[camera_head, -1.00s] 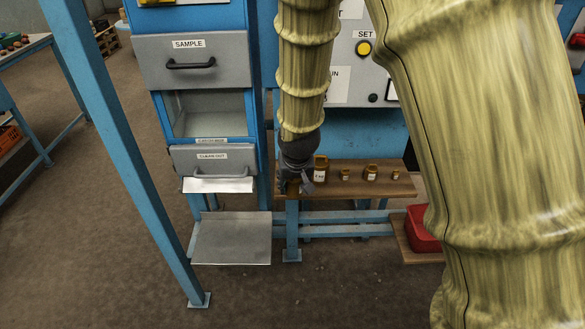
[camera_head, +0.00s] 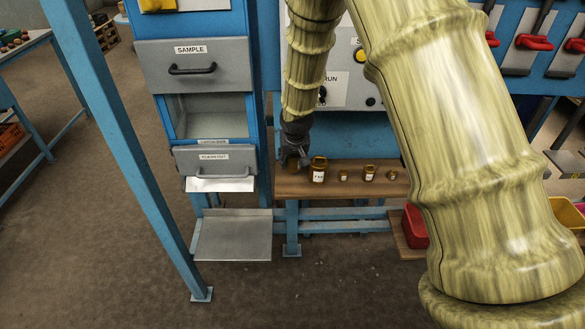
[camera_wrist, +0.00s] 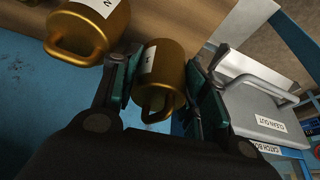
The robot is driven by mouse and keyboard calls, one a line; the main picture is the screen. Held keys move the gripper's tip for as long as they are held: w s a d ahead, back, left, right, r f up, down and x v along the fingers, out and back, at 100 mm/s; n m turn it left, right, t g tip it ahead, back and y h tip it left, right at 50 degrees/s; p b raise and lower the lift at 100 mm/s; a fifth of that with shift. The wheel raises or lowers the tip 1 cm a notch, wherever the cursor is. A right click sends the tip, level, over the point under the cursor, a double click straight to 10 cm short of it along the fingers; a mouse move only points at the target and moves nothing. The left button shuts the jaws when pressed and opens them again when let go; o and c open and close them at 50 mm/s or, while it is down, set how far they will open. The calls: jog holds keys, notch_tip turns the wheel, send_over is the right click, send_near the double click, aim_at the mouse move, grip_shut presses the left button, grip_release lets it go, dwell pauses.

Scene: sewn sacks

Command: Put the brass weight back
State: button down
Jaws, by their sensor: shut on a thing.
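My gripper (camera_wrist: 165,85) is shut on a brass weight (camera_wrist: 152,70), a gold cylinder with a handle loop and a white label, held between the two fingers in the wrist view. In the head view my gripper (camera_head: 294,160) is at the left end of a wooden shelf (camera_head: 335,190), and it mostly hides the held weight. I cannot tell whether that weight touches the shelf. Just right of it stands a larger labelled brass weight (camera_head: 319,172), also close beside my gripper in the wrist view (camera_wrist: 88,35). Smaller weights (camera_head: 369,174) stand farther right in a row.
A red bin (camera_head: 414,227) is at lower right. A blue post (camera_head: 125,150) crosses the left side.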

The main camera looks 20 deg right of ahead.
aim_at(292, 168)
jog(key=shift+f+p, duration=0.8)
jog(key=shift+f, duration=1.25)
jog(key=shift+w+f+p, duration=0.3)
jog(key=shift+f+p, duration=0.05)
jog(key=shift+f, duration=0.15)
jog(key=shift+f, duration=0.15)
jog(key=c, duration=1.1)
grip_release()
jog(key=shift+s, duration=0.1)
jog(key=shift+o, duration=0.2)
